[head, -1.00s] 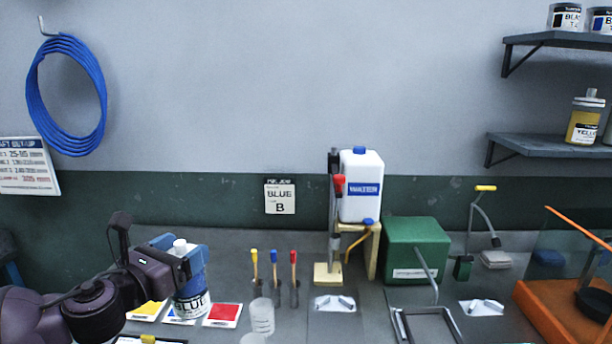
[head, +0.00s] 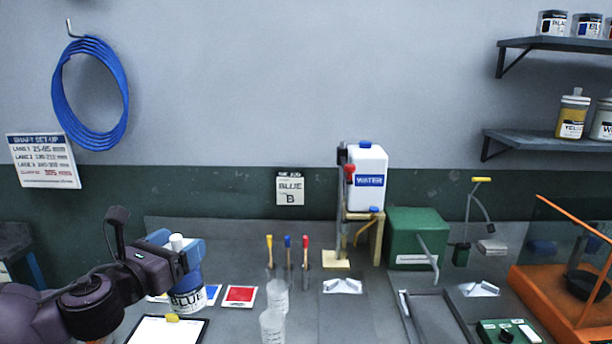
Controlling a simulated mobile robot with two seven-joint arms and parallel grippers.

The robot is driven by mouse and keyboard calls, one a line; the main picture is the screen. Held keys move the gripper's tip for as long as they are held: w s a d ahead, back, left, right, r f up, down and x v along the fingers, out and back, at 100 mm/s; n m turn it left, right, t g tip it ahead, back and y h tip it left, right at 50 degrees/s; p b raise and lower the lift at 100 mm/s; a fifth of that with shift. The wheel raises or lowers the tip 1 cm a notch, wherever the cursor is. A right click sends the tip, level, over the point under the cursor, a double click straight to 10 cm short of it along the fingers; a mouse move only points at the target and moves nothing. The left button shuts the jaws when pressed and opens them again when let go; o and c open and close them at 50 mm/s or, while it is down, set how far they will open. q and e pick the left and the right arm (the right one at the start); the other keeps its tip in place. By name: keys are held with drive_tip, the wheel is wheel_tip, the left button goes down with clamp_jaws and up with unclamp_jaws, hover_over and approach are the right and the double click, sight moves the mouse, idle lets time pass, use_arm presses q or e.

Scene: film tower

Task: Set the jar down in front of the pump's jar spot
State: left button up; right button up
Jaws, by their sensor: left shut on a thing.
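The jar (head: 187,299) has a white cap, a white label reading BLUE and a dark blue band. My left gripper (head: 176,257) is shut around its upper part, and its blue fingers hide much of the jar. The jar looks upright, in front of the coloured cards at the left of the bench; I cannot tell whether its base touches anything. A stand with a red-topped upright (head: 349,176) and a pale base is beside the white WATER tank (head: 367,180). I cannot tell for sure which thing is the pump, nor pick out its jar spot. My right gripper is not in view.
A clipboard (head: 165,332) lies at the front left, near the jar. Coloured sticks (head: 287,252) and clear cups (head: 276,298) stand right of it. A green box with a crank (head: 415,236), a metal frame and an orange-based case (head: 540,300) fill the right side.

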use_arm(q)
drive_tip(key=shift+w+d+r, duration=0.2)
drive_tip(key=shift+r, duration=0.25)
drive_tip(key=shift+d+r, duration=0.1)
drive_tip(key=shift+d, duration=0.15)
drive_tip(key=shift+s+d+f+n+t+y, duration=0.35)
drive_tip(key=shift+d+f+n+y, duration=0.15)
drive_tip(key=shift+y, duration=0.1)
drive_tip(key=s+f+n+y, duration=0.3)
drive_tip(key=s+f+y, duration=0.2)
drive_tip(key=f, duration=1)
drive_tip(key=shift+s+d+f+t+y, duration=0.2)
drive_tip(key=shift+s+d+t+y, duration=0.15)
drive_tip(key=shift+s, duration=1.35)
